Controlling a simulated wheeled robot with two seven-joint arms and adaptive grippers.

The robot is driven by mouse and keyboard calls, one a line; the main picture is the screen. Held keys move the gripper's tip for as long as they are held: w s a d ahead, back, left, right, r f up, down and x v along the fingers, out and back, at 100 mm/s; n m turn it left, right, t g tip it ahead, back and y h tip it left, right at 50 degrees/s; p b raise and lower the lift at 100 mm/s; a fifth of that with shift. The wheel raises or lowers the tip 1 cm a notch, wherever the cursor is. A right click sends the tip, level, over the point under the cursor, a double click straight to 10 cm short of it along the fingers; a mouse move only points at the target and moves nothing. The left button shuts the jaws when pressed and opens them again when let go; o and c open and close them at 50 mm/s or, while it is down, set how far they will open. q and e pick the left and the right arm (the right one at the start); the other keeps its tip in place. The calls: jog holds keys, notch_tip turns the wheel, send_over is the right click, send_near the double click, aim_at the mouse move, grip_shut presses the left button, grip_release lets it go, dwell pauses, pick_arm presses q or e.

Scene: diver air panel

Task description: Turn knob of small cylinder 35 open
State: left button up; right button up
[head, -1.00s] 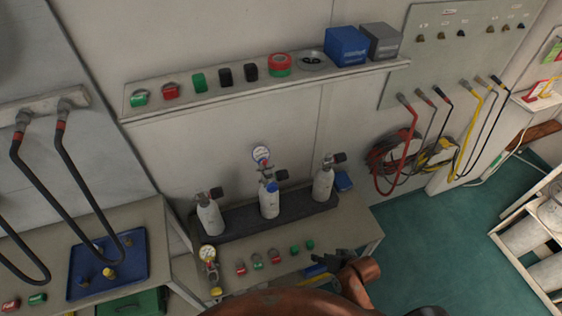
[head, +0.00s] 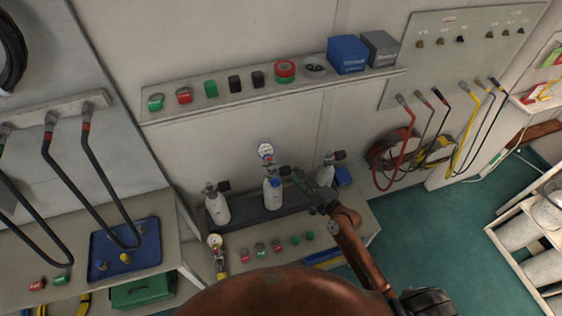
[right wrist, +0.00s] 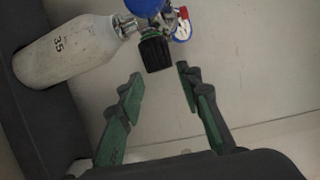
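Small cylinder 35 (head: 273,195) is the middle of three white cylinders on the low bench. Its number 35 shows in the right wrist view (right wrist: 62,50). Its black knob (right wrist: 155,54) is at the valve, with a blue part and a round gauge (head: 265,150) beside it. My right gripper (head: 299,179) is just right of the valve in the head view. In the right wrist view the gripper (right wrist: 160,74) is open and empty, with the knob just beyond and between its fingertips. My left gripper is not in view.
Another white cylinder stands on each side, left (head: 217,208) and right (head: 325,172), in the same dark rack. A shelf (head: 200,108) with small coloured parts runs above. A gauge (head: 215,241) and several red and green pieces lie in front on the bench.

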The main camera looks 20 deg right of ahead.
jog(key=x, duration=1.1)
jog(key=shift+c, duration=0.6)
jog(key=shift+f, duration=0.1)
grip_shut()
